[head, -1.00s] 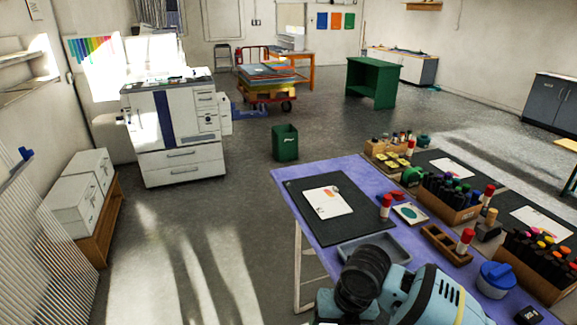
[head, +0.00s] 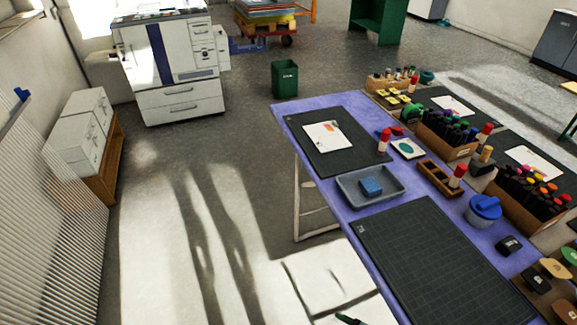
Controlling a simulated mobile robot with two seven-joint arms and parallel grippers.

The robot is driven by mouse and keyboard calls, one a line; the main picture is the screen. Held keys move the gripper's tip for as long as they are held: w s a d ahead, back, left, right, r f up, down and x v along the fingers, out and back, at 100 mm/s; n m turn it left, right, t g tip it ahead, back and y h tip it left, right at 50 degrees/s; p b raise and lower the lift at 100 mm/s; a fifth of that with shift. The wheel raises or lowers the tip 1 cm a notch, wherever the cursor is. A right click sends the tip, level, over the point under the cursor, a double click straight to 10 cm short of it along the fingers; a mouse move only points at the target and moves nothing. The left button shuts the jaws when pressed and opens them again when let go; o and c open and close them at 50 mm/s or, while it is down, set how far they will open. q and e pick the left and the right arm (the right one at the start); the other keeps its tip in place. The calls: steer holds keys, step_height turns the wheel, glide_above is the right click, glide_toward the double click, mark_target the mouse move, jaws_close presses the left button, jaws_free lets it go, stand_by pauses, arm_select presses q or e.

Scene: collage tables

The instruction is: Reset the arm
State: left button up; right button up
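Neither of my grippers shows in the head view now, and no part of my arms is in sight. The purple table (head: 283,120) stands at the right with its work items. On it, a grey tray (head: 349,202) holds a blue block (head: 371,187). A large dark cutting mat (head: 440,260) lies bare in front of the tray. A second dark mat (head: 304,147) lies farther back with a white printed card (head: 325,135) on it.
A box of markers (head: 446,140), another marker box (head: 524,199), glue sticks (head: 457,176) and a blue-lidded tub (head: 484,210) line the table's right side. A green bin (head: 285,80) and a white printer (head: 175,70) stand beyond. The floor left of the table is open.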

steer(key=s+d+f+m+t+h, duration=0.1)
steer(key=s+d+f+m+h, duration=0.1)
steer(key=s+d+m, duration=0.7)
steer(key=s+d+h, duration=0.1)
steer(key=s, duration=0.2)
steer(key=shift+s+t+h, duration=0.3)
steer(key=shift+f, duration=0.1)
